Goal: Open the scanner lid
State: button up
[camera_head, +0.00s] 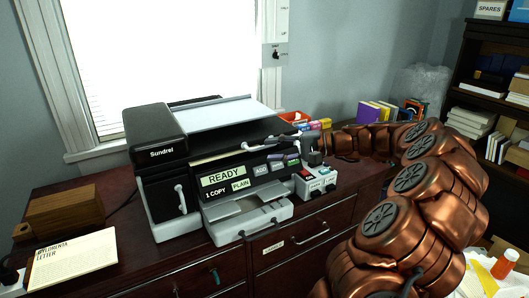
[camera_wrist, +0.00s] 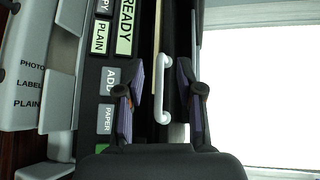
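The printer-scanner (camera_head: 168,205) stands on the dark wooden cabinet, with its lit READY panel facing front. Its dark scanner lid (camera_head: 225,138) lies flat on top and looks closed. A white bar handle (camera_head: 257,143) sits at the lid's front edge; in the wrist view the handle (camera_wrist: 164,88) shows between my two fingers. My gripper (camera_head: 293,154) is at the printer's right front, just right of the handle. In the wrist view my gripper (camera_wrist: 161,100) is open, with gaps between both finger pads and the handle. How far ahead the handle lies is hard to tell.
Colourful books (camera_head: 375,112) and a red tray (camera_head: 294,117) are behind. A wooden box (camera_head: 65,211) and a letter (camera_head: 76,262) lie left. A window (camera_head: 165,60) is behind the printer.

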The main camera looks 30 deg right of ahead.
aim_at(264, 147)
jog(key=d+m+t, duration=0.1)
jog(key=d, duration=0.4)
jog(key=shift+h, duration=0.3)
jog(key=shift+p+x, duration=0.6)
jog(key=shift+x, duration=3.15)
jog(key=shift+f, duration=0.2)
jog(key=shift+c, duration=0.4)
grip_shut()
